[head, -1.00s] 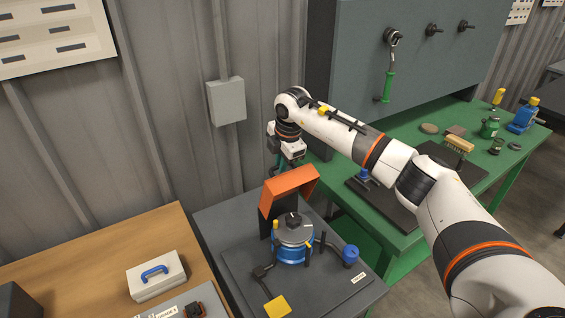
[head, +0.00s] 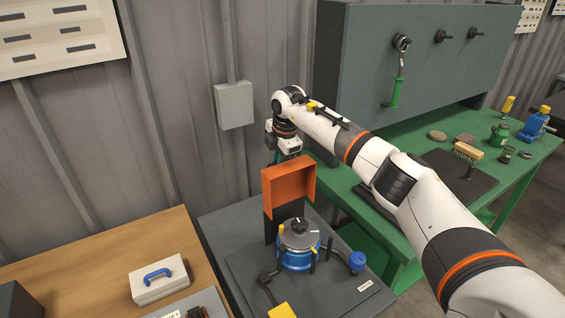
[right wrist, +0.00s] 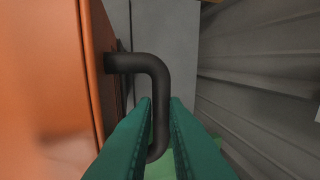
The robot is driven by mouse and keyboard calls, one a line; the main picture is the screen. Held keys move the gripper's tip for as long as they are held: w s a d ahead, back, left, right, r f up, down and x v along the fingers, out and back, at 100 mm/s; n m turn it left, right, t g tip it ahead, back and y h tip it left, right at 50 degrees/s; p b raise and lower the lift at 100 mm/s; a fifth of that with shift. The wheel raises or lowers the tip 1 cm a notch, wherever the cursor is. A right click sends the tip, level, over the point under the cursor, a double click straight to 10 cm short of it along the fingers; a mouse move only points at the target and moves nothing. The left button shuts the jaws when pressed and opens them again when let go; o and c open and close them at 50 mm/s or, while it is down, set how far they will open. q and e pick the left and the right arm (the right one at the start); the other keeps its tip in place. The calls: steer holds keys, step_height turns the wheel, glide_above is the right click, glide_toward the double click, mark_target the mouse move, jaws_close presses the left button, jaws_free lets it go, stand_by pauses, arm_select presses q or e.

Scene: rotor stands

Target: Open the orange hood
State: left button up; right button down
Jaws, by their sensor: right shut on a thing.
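The orange hood (head: 288,187) stands raised, close to upright, at the back of a grey stand, behind a blue rotor unit (head: 299,246) with a grey lid and black knob. My right gripper (head: 279,158) is behind the hood's upper edge, its fingertips mostly hidden there in the head view. In the right wrist view the green fingers (right wrist: 161,104) are shut on the hood's bent black handle (right wrist: 155,72). The hood's orange face (right wrist: 45,90) fills the left side of that view. My left gripper is not in view.
A grey wall box (head: 234,105) hangs behind the stand. A white case with a blue handle (head: 159,279) sits on the wooden table at left. The green bench (head: 430,135) with tools lies under my right arm. A yellow pad (head: 282,311) is at the stand's front.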

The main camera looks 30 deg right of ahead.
steer(key=shift+w+f, duration=0.1)
steer(key=shift+w, duration=0.05)
steer(key=shift+w+a+f+b, duration=0.1)
steer(key=shift+w+f+b, duration=0.15)
steer(key=shift+w+b, duration=0.2)
steer(key=shift+w+f+b, duration=0.2)
steer(key=shift+w+b, duration=0.15)
steer(key=shift+w, duration=0.2)
steer(key=c, duration=1.7)
jaws_free()
steer(key=shift+c, duration=0.2)
steer(key=o, duration=0.5)
steer(key=shift+w+f, duration=0.1)
steer(key=shift+f, duration=0.05)
steer(key=shift+w, duration=0.15)
